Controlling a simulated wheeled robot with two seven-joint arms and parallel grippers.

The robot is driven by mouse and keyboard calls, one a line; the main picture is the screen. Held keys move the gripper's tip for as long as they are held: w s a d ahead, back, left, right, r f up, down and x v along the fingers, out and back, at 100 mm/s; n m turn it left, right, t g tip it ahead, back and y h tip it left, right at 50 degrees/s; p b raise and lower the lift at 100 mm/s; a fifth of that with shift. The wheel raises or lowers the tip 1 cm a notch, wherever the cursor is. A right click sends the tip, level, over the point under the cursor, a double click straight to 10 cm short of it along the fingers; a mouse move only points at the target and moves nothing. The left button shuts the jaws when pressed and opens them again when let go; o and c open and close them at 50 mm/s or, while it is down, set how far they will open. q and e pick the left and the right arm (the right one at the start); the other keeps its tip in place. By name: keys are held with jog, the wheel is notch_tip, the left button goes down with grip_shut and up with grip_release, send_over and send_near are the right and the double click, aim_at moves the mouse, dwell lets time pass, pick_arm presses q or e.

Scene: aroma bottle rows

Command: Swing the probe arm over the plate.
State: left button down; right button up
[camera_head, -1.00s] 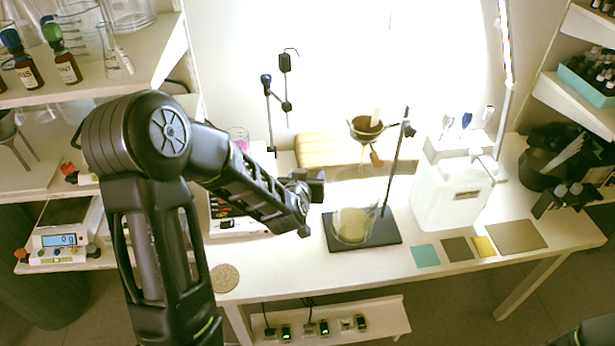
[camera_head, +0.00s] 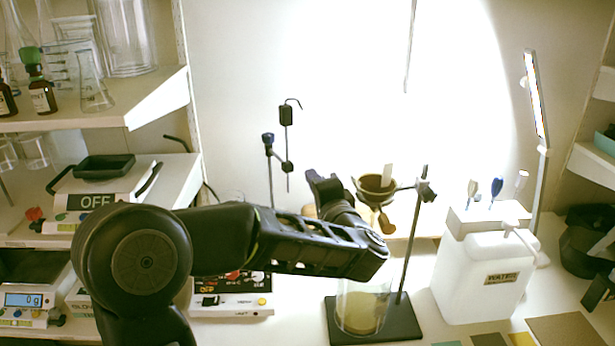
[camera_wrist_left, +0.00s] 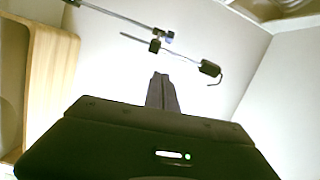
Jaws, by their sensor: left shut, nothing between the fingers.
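The probe arm (camera_head: 287,145) is a thin upright rod with a black block and a hook at its top. A black clamp joins it to a stand rod with a blue knob (camera_head: 268,138). In the left wrist view the probe arm (camera_wrist_left: 185,54) lies just beyond the fingertips, apart from them. My left gripper (camera_head: 317,180) is right of the probe arm; its fingers (camera_wrist_left: 162,92) are shut and empty. An instrument with a front panel (camera_head: 232,303) stands below the stand, probably the plate; my left forearm hides its top. My right gripper is out of view.
A funnel (camera_head: 377,188) on a ring stand and a beaker (camera_head: 362,310) on its dark base (camera_head: 405,322) are close right of my left wrist. A white water canister (camera_head: 487,280) stands farther right. A wooden block (camera_wrist_left: 45,90) is at the wrist view's left.

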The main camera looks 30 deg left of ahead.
pick_arm(q)
jog(key=shift+s+r+m+g+y, duration=0.3)
jog(key=shift+m+g, duration=0.1)
jog(key=shift+m, duration=0.1)
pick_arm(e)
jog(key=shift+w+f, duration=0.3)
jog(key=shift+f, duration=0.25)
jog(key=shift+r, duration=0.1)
